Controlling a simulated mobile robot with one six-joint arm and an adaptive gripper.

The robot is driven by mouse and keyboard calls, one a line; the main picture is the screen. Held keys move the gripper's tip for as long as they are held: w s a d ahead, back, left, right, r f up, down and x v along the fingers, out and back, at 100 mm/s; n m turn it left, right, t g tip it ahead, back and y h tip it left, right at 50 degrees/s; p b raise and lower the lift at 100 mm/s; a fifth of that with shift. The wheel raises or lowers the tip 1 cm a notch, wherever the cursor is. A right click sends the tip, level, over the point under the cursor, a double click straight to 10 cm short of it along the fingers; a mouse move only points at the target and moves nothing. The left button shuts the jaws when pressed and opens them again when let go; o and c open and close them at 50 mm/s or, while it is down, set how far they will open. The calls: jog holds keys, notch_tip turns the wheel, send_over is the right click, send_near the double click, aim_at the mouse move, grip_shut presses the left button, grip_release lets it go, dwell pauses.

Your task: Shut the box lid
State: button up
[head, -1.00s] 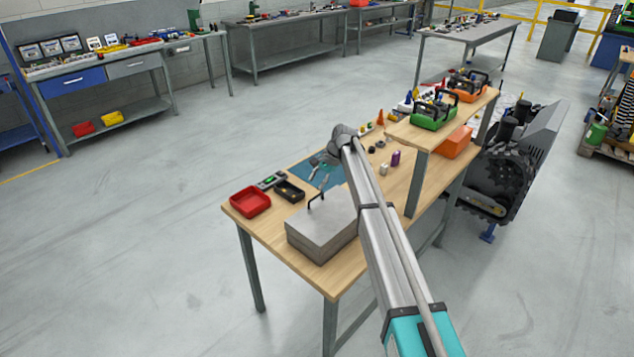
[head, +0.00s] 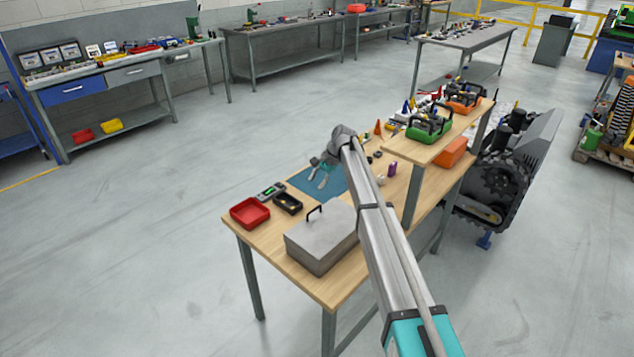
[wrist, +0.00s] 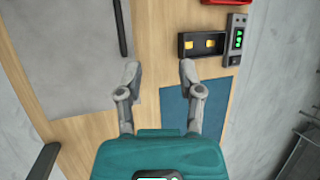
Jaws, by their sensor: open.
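The grey metal box (head: 320,248) stands on the near part of the wooden workbench (head: 325,288). Its lid (head: 322,226) lies flat over the top, with no gap that I can make out. A black handle (head: 314,212) stands up at the lid's far edge. My gripper (head: 323,179) is open and empty beyond the box, over the blue mat (head: 305,180). In the wrist view, my open fingers (wrist: 159,72) are apart from the box lid (wrist: 70,50) and its handle (wrist: 122,28), with bare wood between the fingertips.
A red tray (head: 250,212), a black tray (head: 288,203) and a device with a green display (head: 271,190) lie left of the mat. A raised shelf (head: 425,150) with a green carrier (head: 430,130) stands on the right. Small parts lie near it.

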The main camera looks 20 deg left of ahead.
jog(key=shift+w+a+r+p, duration=0.1)
jog(key=shift+w+r+p, duration=0.25)
jog(key=shift+r+p, duration=0.35)
jog(key=shift+w+d+r+p, duration=0.1)
jog(key=shift+w+r+p, duration=0.2)
jog(key=shift+r+p, duration=0.4)
jog(key=shift+w+a+r+p, duration=0.1)
jog(key=shift+w+r+p, duration=0.25)
jog(key=shift+r+p, duration=0.35)
jog(key=s+d+f+n+t+h+b, duration=0.1)
jog(key=s+d, duration=0.5)
jog(key=d, duration=0.9)
jog(key=s+d+f+t+h, duration=0.1)
jog(key=s+d, duration=0.5)
jog(key=d, duration=0.9)
jog(key=s+d+f+n+t+h+b, duration=0.15)
jog(key=s+d, duration=0.55)
jog(key=d, duration=0.8)
jog(key=s+d+h, duration=0.1)
jog(key=s+d, duration=1.1)
jog(key=d, duration=0.1)
jog(key=shift+s+d+f, duration=0.35)
jog(key=shift+s, duration=0.05)
